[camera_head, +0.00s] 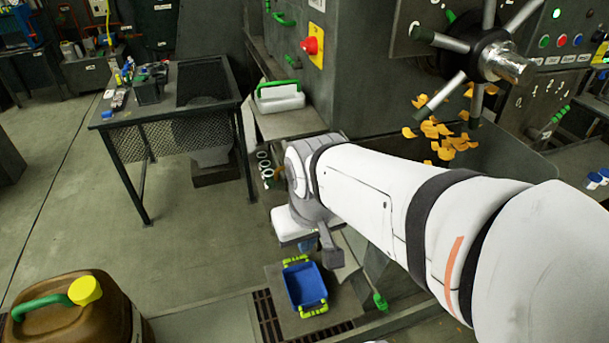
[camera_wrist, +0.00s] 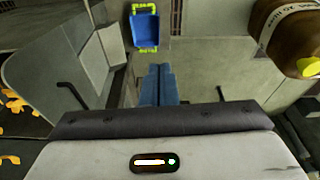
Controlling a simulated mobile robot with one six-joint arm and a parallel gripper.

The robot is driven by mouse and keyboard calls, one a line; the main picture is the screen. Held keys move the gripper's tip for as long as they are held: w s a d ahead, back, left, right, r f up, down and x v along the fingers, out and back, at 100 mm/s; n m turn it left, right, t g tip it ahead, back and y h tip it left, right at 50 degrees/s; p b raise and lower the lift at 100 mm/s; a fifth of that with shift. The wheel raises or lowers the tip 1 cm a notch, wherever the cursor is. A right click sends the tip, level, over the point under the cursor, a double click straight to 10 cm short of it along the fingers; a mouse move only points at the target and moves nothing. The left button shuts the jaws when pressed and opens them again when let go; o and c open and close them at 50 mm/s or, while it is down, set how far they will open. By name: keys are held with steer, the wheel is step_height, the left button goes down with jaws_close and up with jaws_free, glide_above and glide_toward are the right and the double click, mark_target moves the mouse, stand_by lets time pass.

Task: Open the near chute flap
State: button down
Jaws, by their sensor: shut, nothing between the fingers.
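My gripper's two blue fingers (camera_wrist: 158,86) are together with nothing between them in the wrist view. They point toward open floor near the blue crate. The fingers are apart from both. I cannot tell for sure which panel is the near chute flap; my arm hides part of this side.
A blue crate (camera_head: 304,285) with yellow-green handles stands low beside the press. Orange flakes (camera_head: 440,135) lie at the press outlet under a spoked handwheel (camera_head: 490,62). A brown canister (camera_head: 75,312) stands front left. A mesh-sided table (camera_head: 170,95) stands behind; floor between is clear.

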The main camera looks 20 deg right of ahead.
mark_target(365, 247)
steer(key=w+d+f+n+g+h+b, duration=0.1)
steer(key=d+f+n+g+h+b, duration=0.3)
steer(key=f+n, duration=0.4)
steer(key=w+d+f+n+g+h+b, duration=0.2)
steer(key=f+n+g+h+b, duration=0.15)
steer(key=f+n+b, duration=0.4)
steer(key=w+f+n+t+h+b, duration=0.2)
steer(key=w+f+n+h, duration=0.3)
steer(key=n, duration=0.5)
steer(key=w+f+n+t+h+b, duration=0.2)
steer(key=w+f+n+h, duration=0.3)
steer(key=f+n, duration=0.4)
steer(key=shift+n+b, duration=0.45)
steer(key=shift+b, duration=0.35)
steer(key=shift+h, duration=0.25)
steer(key=d+b, duration=0.1)
steer(key=d, duration=0.3)
steer(key=d+b, duration=0.1)
steer(key=d, duration=0.4)
steer(key=s+d+b, duration=0.1)
steer(key=d, duration=0.4)
steer(key=shift+w+a, duration=0.1)
steer(key=shift+w, duration=0.05)
